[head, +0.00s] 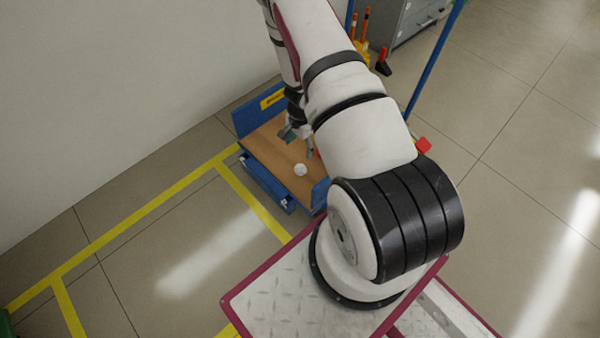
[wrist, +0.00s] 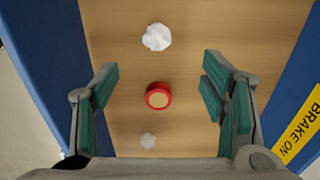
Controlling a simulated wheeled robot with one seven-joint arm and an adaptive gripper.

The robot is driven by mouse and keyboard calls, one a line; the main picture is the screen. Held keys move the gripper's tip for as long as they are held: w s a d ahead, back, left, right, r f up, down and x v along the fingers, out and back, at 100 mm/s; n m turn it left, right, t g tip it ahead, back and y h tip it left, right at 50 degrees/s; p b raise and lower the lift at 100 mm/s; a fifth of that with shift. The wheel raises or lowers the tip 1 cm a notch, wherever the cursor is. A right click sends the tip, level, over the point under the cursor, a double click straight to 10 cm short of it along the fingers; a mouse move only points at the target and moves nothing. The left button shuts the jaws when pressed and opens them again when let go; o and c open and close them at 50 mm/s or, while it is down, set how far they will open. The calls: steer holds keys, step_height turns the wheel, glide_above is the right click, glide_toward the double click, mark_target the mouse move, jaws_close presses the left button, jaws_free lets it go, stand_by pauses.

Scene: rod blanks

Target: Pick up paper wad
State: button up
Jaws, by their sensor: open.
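A white crumpled paper wad (wrist: 157,37) lies on a wooden deck near the top of the wrist view, beyond the fingertips. In the head view my gripper (head: 297,143) is partly hidden by my arm.
The deck (head: 262,147) belongs to a blue cart with raised blue ends (wrist: 292,95), one labelled "BRAKE ON". A wall stands to the left; a grey cabinet (head: 415,18) and blue posts stand behind.

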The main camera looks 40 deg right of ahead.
mark_target(301, 166)
steer(key=f+b, duration=0.1)
steer(key=f, duration=0.1)
steer(key=f+b, duration=0.1)
steer(key=f, duration=0.5)
steer(key=shift+s+d+f+b, duration=0.15)
steer(key=shift+s+f+b, duration=0.1)
steer(key=shift+b, duration=0.15)
steer(key=shift+f+b, duration=1.45)
steer(key=shift+f, duration=1.65)
steer(key=shift+c, duration=0.5)
steer(key=c, duration=0.7)
